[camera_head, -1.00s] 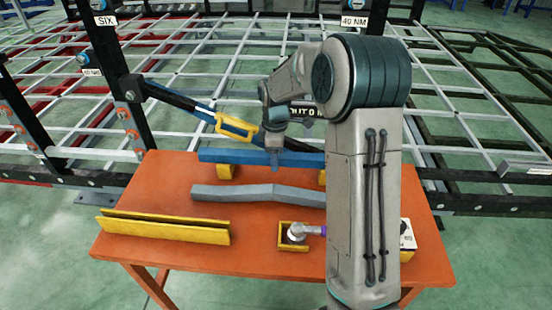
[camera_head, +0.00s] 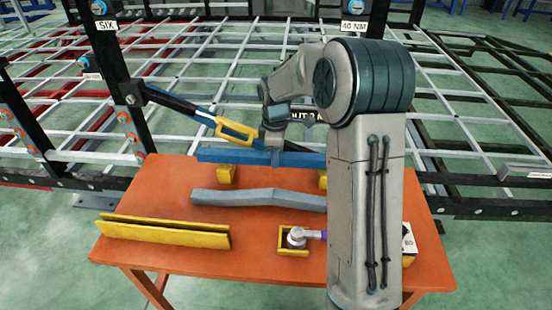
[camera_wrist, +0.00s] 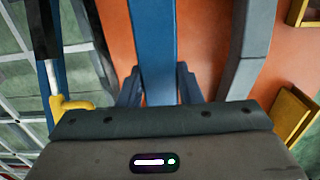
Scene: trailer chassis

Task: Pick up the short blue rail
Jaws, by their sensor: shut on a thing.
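The short blue rail (camera_head: 225,156) lies level across the back of the orange table, over two yellow support blocks (camera_head: 227,174). I cannot tell for sure whether it still touches them. My gripper (camera_head: 274,158) comes down on the rail from above, near its middle, with a finger on each side. In the wrist view, the rail (camera_wrist: 152,40) runs up the middle between my two fingers (camera_wrist: 158,84), which are shut on it. The rail's right end is partly hidden behind my arm in the head view.
A bent grey rail (camera_head: 255,201) lies in front on the orange table (camera_head: 185,270). A yellow channel (camera_head: 165,232) lies at front left, and a small yellow tray (camera_head: 293,252) holds a tool. A diagonal bar with a yellow handle (camera_head: 236,132) is close behind the rail.

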